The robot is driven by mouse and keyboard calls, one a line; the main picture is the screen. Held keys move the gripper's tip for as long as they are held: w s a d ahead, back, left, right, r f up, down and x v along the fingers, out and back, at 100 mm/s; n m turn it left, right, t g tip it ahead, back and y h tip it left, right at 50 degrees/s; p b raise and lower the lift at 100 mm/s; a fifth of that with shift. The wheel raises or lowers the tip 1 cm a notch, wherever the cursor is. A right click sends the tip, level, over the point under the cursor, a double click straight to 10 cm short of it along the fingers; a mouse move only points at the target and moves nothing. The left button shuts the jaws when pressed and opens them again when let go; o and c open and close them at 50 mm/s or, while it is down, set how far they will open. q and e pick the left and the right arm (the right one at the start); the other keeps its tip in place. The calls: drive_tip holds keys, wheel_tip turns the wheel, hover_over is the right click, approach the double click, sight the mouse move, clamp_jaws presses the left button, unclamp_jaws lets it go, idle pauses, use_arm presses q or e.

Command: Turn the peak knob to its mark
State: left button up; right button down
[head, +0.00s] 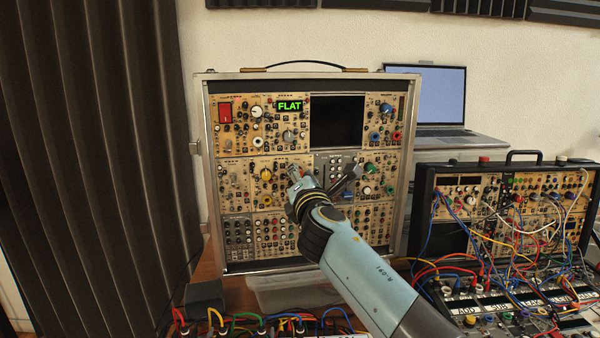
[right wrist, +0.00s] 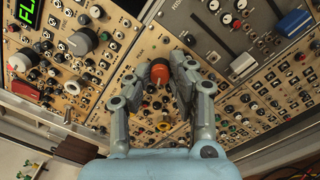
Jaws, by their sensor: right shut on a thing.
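The tall modular synth case (head: 404,120) stands upright in the head view, its tan panels full of knobs and jacks. My right gripper (head: 294,174) reaches its middle row from the lower right. In the right wrist view, my right gripper (right wrist: 157,74) has its two fingers on either side of an orange-red knob (right wrist: 160,70) and is shut on it. In the head view, the gripper hides this knob. A small screen (head: 289,105) on the top row reads FLAT in green. My left gripper is out of view.
A yellow knob (head: 266,174) sits left of my gripper. A second synth case (head: 428,190) with many patch cables stands at the right. An open laptop (head: 440,95) is behind it. Coloured cables lie along the front.

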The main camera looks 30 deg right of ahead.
drive_tip(key=shift+f+n+p, duration=0.2)
drive_tip(key=shift+n+p, duration=0.35)
drive_tip(key=shift+n, duration=1.45)
drive_tip(key=c, duration=1.2)
unclamp_jaws()
drive_tip(key=shift+r, duration=0.15)
drive_tip(key=shift+s, duration=0.1)
drive_tip(key=v, duration=1.2)
drive_tip(key=shift+d, duration=0.15)
